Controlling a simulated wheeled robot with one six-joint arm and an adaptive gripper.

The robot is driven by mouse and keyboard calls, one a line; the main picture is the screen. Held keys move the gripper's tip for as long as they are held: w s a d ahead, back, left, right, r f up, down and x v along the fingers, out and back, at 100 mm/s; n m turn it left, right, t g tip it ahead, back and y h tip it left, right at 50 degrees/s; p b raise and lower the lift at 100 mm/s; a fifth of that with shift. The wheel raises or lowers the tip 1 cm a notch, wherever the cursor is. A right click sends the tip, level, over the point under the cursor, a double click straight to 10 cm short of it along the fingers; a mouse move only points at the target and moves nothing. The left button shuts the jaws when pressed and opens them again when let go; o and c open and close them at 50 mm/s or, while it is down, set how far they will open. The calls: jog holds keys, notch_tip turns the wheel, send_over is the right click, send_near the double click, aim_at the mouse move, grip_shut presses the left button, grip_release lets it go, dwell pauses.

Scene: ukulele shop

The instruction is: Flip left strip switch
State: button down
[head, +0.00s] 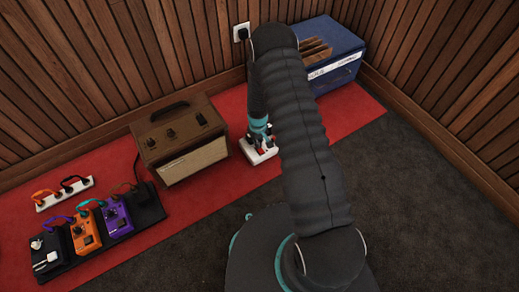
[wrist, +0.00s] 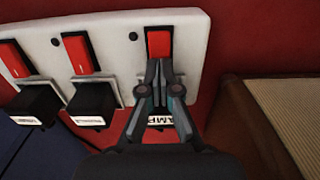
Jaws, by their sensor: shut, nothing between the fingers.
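A white power strip (head: 262,155) lies on the red mat beside the amplifier, partly hidden by my arm. In the wrist view the strip (wrist: 105,40) shows red rocker switches: one at the right (wrist: 158,42), one in the middle (wrist: 75,50) and one at the left (wrist: 12,58). Black plugs with white labels sit below them. My gripper (wrist: 158,68) is shut and empty, its fingertips over the lower edge of the right-hand switch, on the amplifier side. I cannot tell if they touch. In the head view my gripper (head: 259,138) is just above the strip.
A brown amplifier (head: 180,140) stands close left of the strip; its side shows in the wrist view (wrist: 245,130). A blue crate (head: 338,60) stands at the back right. A pedal board (head: 70,255) and a second white strip (head: 66,194) lie at left.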

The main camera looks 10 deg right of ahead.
jog(key=shift+f, duration=0.35)
dwell(0.3)
jog(key=shift+r+p, duration=1.35)
jog(key=shift+r, duration=2.2)
